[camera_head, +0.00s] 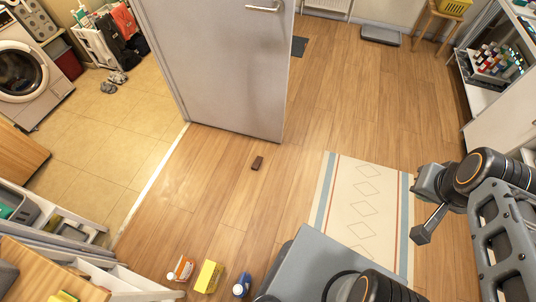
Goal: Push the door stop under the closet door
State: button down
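The door stop (257,163) is a small dark brown wedge lying on the wood floor. It is in front of the closet door (225,60), a short gap away from its bottom edge and near its right corner. The door is grey with a metal handle and stands open from its left side. My gripper (422,212) is at the right, above the patterned rug and well away from the door stop.
A cream rug (365,205) lies right of the door stop. Several containers, including a yellow box (208,276), stand at the bottom. A white shelf (500,80) is at the right. A washer (25,72) stands in the tiled room at left. The floor around the door stop is clear.

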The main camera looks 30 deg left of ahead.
aim_at(257, 162)
jog(key=i, duration=2.5)
jog(key=u, duration=4.65)
jog(key=i, duration=1)
